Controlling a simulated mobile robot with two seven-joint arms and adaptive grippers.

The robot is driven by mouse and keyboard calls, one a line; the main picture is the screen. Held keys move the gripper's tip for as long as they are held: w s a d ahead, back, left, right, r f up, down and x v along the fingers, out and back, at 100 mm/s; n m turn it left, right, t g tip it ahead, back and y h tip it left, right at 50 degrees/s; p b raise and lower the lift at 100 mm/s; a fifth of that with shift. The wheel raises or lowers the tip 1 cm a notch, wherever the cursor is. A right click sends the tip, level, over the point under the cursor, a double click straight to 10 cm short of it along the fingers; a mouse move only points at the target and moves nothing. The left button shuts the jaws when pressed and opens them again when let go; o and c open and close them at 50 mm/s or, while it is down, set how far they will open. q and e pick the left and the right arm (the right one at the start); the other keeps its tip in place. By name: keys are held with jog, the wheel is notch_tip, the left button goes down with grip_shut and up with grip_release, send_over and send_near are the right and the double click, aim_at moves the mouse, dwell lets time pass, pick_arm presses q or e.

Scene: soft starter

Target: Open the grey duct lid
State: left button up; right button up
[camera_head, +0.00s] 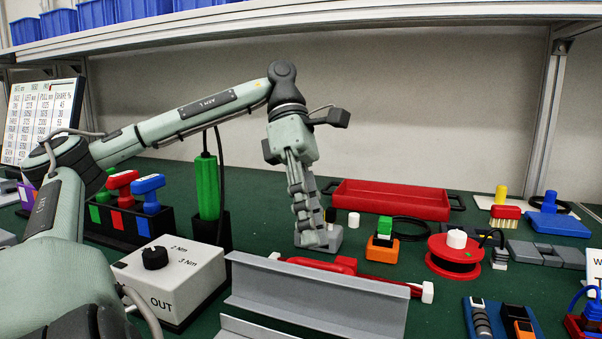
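A long grey piece (330,302), which looks like the duct with its lid, lies in the front middle of the table. A slanted grey face shows on it, and I cannot tell the lid from the duct body. My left gripper (312,238) points down behind this piece, apart from it in the picture. Its fingers overlap in this view, so their opening is unclear. A small grey block (332,240) shows at the fingertips; I cannot tell whether they touch it. My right gripper is not in view.
A white OUT box (172,280) stands left of the grey piece. A red-handled tool (345,265) lies just behind it. A red tray (390,198), an orange block (382,248) and a red reel (455,258) stand behind and right. A shelf edge runs overhead.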

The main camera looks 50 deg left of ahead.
pick_arm(q)
jog(key=v, duration=0.9)
jog(key=shift+r, duration=0.1)
